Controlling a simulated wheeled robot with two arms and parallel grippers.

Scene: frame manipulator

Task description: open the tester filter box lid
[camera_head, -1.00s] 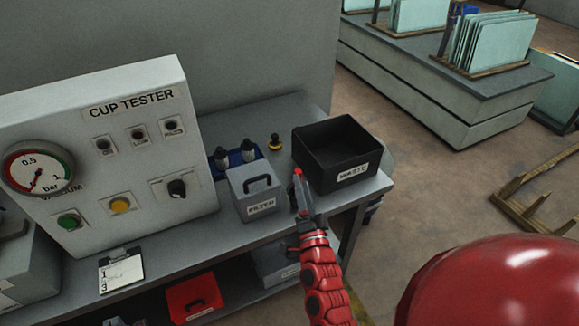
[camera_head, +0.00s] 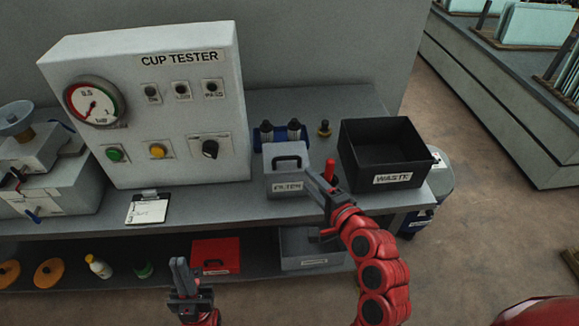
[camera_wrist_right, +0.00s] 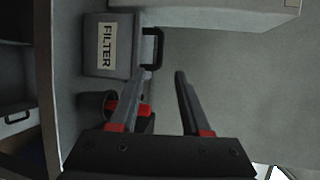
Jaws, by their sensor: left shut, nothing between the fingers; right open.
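My left gripper (camera_head: 180,268) is shut and empty, low in front of the bench.
The black waste bin (camera_head: 392,179) stands right of the filter box. The cup tester (camera_head: 200,115) rises on the left. Dark-topped bottles in a blue holder (camera_head: 267,135) stand behind the box. A clipboard (camera_head: 148,208) lies near the front edge. A red box (camera_head: 215,254) sits on the lower shelf.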

